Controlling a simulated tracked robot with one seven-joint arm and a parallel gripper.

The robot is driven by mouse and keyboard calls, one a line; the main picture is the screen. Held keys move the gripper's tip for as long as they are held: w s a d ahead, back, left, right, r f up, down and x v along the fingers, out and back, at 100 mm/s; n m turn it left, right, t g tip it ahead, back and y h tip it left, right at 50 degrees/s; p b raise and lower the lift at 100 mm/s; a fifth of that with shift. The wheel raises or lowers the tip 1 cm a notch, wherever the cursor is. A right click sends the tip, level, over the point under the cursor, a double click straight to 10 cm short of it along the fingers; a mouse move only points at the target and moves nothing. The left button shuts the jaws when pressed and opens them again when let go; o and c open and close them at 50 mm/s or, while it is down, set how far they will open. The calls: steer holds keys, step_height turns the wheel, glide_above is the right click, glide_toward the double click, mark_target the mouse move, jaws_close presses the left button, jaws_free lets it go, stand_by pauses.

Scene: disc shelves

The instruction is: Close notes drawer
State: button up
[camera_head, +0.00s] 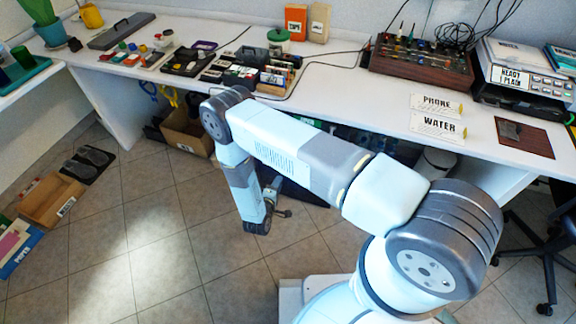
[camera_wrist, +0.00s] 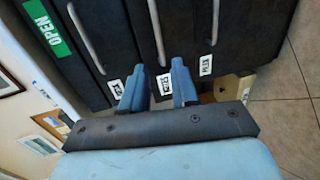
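The wrist view shows dark drawer fronts with pale bar handles, tilted in the picture. A small white label (camera_wrist: 165,84) on the middle front (camera_wrist: 172,55) seems to read NOTES; its handle (camera_wrist: 157,30) is above the label. My gripper (camera_wrist: 160,88) has its two blue-grey fingers apart, with the label showing between their tips. Nothing is seen held. I cannot tell whether the fingertips touch the front, or how far the drawer stands out. In the head view, my arm reaches down beneath the workbench and hides most of the drawers.
Drawer fronts flank it left (camera_wrist: 100,60) and right (camera_wrist: 240,40), each labelled; a green OPEN sign (camera_wrist: 48,28) is at upper left. The white workbench (camera_head: 340,100) stands above. A cardboard box (camera_head: 187,132) is underneath, left of my arm. The tiled floor (camera_head: 160,230) in front is largely clear.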

steer(key=x, duration=1.3)
steer(key=shift+w+d, duration=0.1)
steer(key=shift+w, duration=0.2)
steer(key=shift+c, duration=0.3)
jaws_close()
steer(key=shift+s, duration=0.1)
